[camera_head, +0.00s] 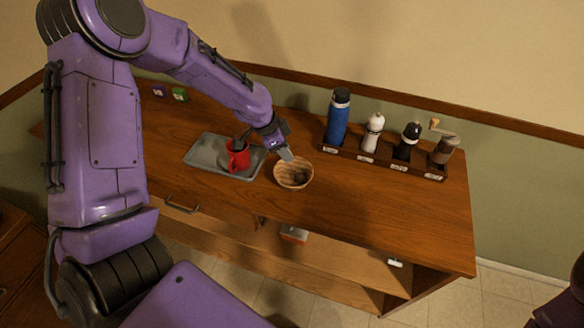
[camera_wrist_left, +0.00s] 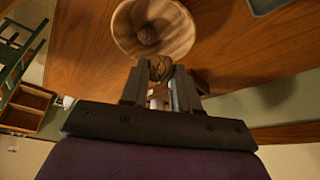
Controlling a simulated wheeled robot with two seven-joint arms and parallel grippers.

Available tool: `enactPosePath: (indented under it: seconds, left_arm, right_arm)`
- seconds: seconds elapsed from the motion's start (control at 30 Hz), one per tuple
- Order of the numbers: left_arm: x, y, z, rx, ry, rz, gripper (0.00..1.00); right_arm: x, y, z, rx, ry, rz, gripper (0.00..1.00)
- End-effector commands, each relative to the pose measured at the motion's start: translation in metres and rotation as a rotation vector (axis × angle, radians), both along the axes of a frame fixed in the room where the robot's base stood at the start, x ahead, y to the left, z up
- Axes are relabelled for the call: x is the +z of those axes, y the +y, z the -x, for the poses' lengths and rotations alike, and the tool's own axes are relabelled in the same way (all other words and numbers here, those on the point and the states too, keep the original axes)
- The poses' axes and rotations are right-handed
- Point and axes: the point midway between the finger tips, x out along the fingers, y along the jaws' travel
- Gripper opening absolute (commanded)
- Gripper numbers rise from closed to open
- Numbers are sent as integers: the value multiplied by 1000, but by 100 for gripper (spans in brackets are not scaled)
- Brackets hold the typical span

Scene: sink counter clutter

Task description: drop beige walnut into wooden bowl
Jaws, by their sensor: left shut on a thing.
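The wooden bowl (camera_head: 291,185) stands upright on the counter, right of the grey tray. It also shows at the top of the left wrist view (camera_wrist_left: 182,38), with a dark brown walnut (camera_wrist_left: 148,35) lying inside. My left gripper (camera_head: 287,154) is over the bowl's far left rim in the head view. It is shut on the beige walnut (camera_wrist_left: 160,66), which shows between the fingertips at the near edge of the bowl in the left wrist view. The held walnut is hard to make out in the head view. My right gripper is not in view.
A red mug (camera_head: 239,161) stands on the grey tray (camera_head: 203,152) left of the bowl. A wooden rack (camera_head: 382,163) behind right holds a blue bottle (camera_head: 338,119) and several mills. The counter (camera_head: 390,208) right of the bowl is clear.

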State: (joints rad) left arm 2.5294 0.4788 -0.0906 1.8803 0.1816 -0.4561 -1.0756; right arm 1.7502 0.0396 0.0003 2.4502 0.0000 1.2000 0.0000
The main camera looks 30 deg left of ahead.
Motion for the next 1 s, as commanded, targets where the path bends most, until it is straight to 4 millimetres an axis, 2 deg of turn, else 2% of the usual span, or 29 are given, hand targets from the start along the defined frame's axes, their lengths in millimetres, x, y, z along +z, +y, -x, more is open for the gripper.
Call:
enactPosePath:
  seconds: [0.4, 0.7, 0.73, 0.8, 1.0]
  left_arm:
    - [-58, -1, 0, 1, -1, -1, 2]
    - [-58, -1, 0, 0, -2, -2, 2]
    - [-58, -1, 0, 1, -1, -1, 36]
    - [-58, -1, 0, 1, -1, -1, 59]
    - [-58, -1, 0, 1, -1, -1, 60]
  right_arm:
    - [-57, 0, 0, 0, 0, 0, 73]
    - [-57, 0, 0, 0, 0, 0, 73]
    - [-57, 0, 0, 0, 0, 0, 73]
    - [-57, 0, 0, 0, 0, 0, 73]
    - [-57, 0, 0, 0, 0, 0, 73]
